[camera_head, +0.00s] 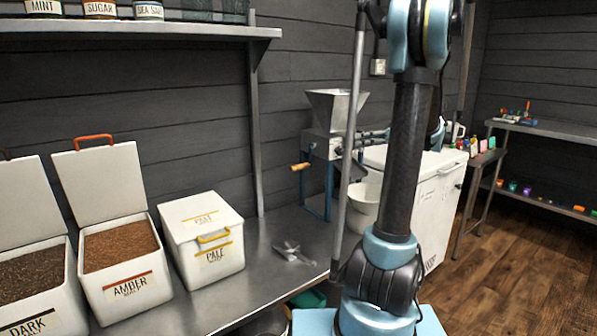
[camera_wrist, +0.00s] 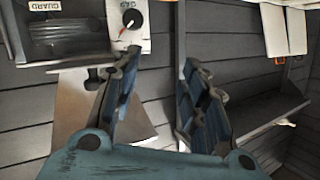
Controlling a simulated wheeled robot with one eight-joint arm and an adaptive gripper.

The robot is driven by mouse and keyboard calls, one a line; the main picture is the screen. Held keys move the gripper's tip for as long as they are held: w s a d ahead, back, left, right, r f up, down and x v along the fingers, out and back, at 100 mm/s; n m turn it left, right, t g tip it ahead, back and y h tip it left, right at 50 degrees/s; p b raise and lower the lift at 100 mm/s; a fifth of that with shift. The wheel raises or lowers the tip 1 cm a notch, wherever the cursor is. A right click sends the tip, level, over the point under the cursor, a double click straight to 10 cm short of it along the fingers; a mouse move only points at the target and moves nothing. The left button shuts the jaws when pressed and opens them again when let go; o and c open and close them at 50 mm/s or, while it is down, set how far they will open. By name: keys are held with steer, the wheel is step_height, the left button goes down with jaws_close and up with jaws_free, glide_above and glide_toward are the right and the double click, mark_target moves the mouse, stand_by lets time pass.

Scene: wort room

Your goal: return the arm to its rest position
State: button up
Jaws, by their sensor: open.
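My gripper (camera_wrist: 158,95) shows in the wrist view with its two dark blue fingers spread apart and nothing between them. It points toward the dark plank wall, a shelf and a grey metal sheet-like thing. In the head view my arm stands upright right of the middle, in front of the wall and a white chest.
A steel bench (camera_head: 255,285) holds an open amber bin (camera_head: 125,290), an open dark bin (camera_head: 40,300), a closed pale bin (camera_head: 208,255) and a scoop (camera_head: 292,252). A grain mill (camera_head: 330,145) stands behind. A wall shelf (camera_head: 150,29) hangs above. Wooden floor is clear at right.

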steer(key=s+a+f+m+g+h, duration=0.2)
steer(key=s+a+f+h, duration=0.15)
steer(key=s+a, duration=0.4)
steer(key=s+a+f+m+g+h, duration=0.25)
steer(key=s+a+f, duration=0.25)
steer(key=s, duration=0.6)
steer(key=s+d+f+m+h, duration=0.2)
steer(key=s+f, duration=0.4)
steer(key=s, duration=0.3)
steer(key=s+d+f+m+h, duration=0.2)
steer(key=s+f+h, duration=0.3)
steer(key=s, duration=0.4)
steer(key=shift+d+f, duration=0.4)
steer(key=shift+f, duration=0.4)
steer(key=shift+m, duration=0.25)
steer(key=shift+w+f, duration=0.2)
steer(key=shift+w, duration=0.1)
